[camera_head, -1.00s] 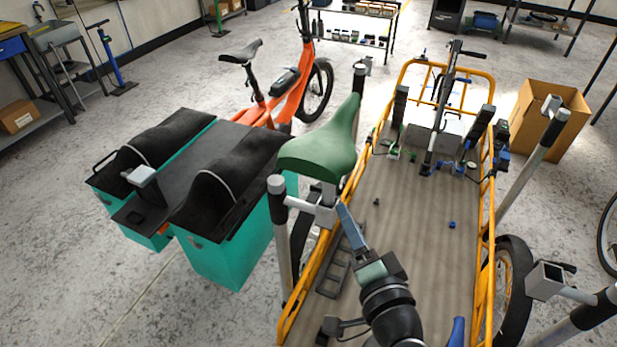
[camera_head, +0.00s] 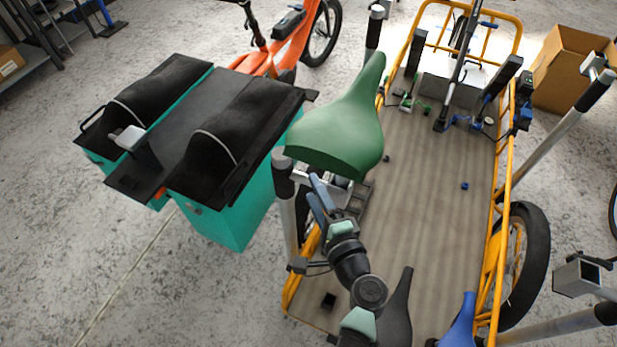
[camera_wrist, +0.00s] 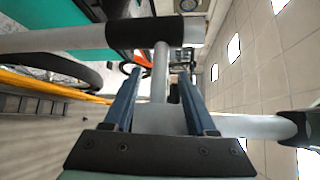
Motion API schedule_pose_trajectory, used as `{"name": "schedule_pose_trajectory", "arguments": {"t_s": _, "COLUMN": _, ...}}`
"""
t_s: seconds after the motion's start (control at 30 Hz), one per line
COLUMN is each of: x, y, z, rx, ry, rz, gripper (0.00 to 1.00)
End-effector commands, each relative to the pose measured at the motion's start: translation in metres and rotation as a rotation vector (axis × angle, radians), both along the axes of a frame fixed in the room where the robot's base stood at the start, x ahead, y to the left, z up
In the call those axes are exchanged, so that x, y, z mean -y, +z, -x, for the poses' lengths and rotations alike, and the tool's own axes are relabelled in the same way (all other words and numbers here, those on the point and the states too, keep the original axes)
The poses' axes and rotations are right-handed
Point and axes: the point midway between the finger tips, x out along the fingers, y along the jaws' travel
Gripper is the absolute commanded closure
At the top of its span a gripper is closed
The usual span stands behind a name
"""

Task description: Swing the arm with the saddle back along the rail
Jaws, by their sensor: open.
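The green saddle (camera_head: 340,125) sits on a grey clamp arm (camera_head: 322,180) beside a grey post with a black sleeve (camera_head: 284,180). My gripper (camera_head: 316,190) is just below the saddle, its blue fingers apart at the clamp arm. In the wrist view my gripper (camera_wrist: 158,80) has one finger on each side of a light grey block (camera_wrist: 160,119) and a thin grey bar. Whether the fingers touch it I cannot tell. The orange rail (camera_head: 505,170) runs along the cargo bed's side. The saddle's underside is partly hidden.
The wooden cargo bed (camera_head: 425,210) lies to the right of my gripper. A black saddle (camera_head: 397,310) and a blue saddle (camera_head: 460,325) are near the front. Teal panniers with black tops (camera_head: 225,225) stand left. Further grey posts rise at right, near a cardboard box (camera_head: 565,75).

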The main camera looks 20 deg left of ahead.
Motion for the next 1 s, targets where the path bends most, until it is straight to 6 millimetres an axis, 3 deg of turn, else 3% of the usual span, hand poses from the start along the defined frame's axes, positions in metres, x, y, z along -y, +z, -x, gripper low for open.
{"name": "schedule_pose_trajectory", "arguments": {"t_s": 0.23, "x": -0.023, "y": -0.004, "z": -0.024, "rx": 0.001, "ry": 0.001, "rz": -0.001, "gripper": 0.43}}
{"name": "schedule_pose_trajectory", "arguments": {"t_s": 0.63, "x": -0.027, "y": -0.005, "z": -0.028, "rx": 0.001, "ry": 0.000, "rz": 0.001, "gripper": 0.43}}
{"name": "schedule_pose_trajectory", "arguments": {"t_s": 0.93, "x": -0.027, "y": -0.005, "z": -0.028, "rx": 0.001, "ry": 0.000, "rz": 0.001, "gripper": 0.97}}
{"name": "schedule_pose_trajectory", "arguments": {"t_s": 1.0, "x": -0.027, "y": -0.005, "z": -0.028, "rx": 0.001, "ry": 0.000, "rz": 0.001, "gripper": 1.00}}
